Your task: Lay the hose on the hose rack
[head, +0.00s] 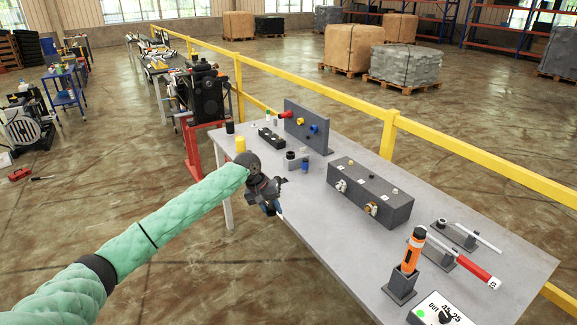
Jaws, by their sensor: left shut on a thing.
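No other hose stands out clearly. A dark upright panel (312,132) with red, yellow and blue fittings stands at the back of the bench. I cannot tell which stand is the hose rack. My right gripper is out of view.
A dark box (370,197) with fittings sits mid-bench. An orange tool (411,252) stands in a holder at the front right, near a red-handled tool (466,268) on supports. A yellow rail (386,135) runs behind. Bare bench lies left of the box.

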